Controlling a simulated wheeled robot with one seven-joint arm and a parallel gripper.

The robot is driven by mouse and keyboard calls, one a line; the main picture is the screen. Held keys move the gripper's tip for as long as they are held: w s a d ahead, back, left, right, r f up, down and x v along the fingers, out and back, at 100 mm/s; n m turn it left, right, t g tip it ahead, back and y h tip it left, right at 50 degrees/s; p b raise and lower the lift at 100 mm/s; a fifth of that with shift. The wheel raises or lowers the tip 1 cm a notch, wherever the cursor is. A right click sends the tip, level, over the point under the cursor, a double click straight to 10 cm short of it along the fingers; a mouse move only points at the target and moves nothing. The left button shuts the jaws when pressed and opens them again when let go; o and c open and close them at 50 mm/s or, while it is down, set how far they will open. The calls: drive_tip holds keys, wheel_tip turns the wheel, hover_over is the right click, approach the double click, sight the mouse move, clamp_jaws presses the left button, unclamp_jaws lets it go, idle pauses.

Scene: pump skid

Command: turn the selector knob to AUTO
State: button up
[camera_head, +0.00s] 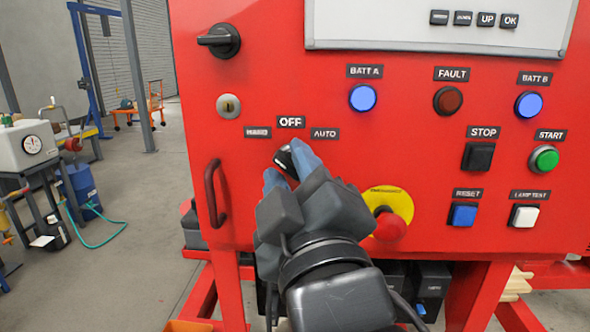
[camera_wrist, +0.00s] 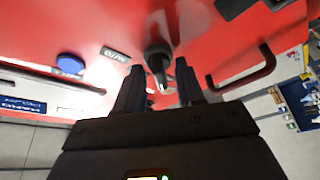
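The selector knob (camera_head: 284,160) is black with a pale edge and sits below the labels HAND (camera_head: 257,132), OFF (camera_head: 291,122) and AUTO (camera_head: 325,133). My gripper partly covers it in the head view, so which label it points to is hard to tell. The visible part leans to the upper left. My gripper (camera_head: 289,167) is at the knob, with one blue fingertip on each side. In the wrist view the knob (camera_wrist: 158,58) stands between the two dark fingers of my gripper (camera_wrist: 160,80). Gaps show on both sides, so the fingers look open around it.
A yellow-ringed red emergency button (camera_head: 391,226) is close to the right of my gripper. A dark handle (camera_head: 215,193) sticks out at the left, and a key switch (camera_head: 229,106) is above it. Lamps and buttons fill the panel's right side.

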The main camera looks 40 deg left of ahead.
drive_tip(key=shift+c, duration=0.2)
clamp_jaws()
